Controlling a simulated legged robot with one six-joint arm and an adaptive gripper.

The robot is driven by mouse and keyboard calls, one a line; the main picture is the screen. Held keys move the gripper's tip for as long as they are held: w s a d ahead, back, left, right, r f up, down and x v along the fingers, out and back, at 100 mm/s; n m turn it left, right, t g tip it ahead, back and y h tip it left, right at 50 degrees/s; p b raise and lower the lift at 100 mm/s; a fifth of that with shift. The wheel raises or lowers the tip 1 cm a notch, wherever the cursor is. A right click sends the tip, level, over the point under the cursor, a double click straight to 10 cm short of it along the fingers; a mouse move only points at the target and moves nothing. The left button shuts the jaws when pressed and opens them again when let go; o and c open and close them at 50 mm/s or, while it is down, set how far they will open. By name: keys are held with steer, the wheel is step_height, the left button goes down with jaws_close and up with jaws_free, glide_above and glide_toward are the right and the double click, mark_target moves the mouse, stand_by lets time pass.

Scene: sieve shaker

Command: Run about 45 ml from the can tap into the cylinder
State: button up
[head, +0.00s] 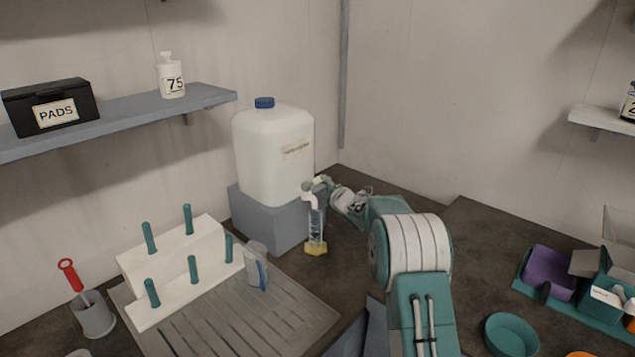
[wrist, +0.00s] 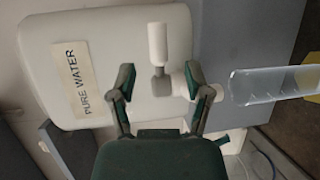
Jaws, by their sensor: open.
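The white can (head: 273,155), with a blue cap and a label, stands on a grey block. The wrist view shows the can (wrist: 60,35) turned sideways, its label reading "PURE WATER". The tap (head: 308,188) sticks out low at its front. The clear cylinder (head: 316,228) stands upright on its yellow base below the tap; it also shows in the wrist view (wrist: 270,85). I cannot tell its liquid level. My gripper (head: 324,184) is at the tap. In the wrist view my gripper (wrist: 160,78) is open, its fingers apart on either side of the tap's grey stem (wrist: 161,84).
A grooved drainboard (head: 240,320) and a white peg rack (head: 175,265) are left of the cylinder, with a clear beaker (head: 256,270) close by. A grey pot (head: 93,315) holds a red-handled tool. A teal bowl (head: 511,335) and a teal tray (head: 560,300) are at right.

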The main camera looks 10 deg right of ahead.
mark_target(319, 182)
steer(key=shift+x, duration=3)
jaws_close()
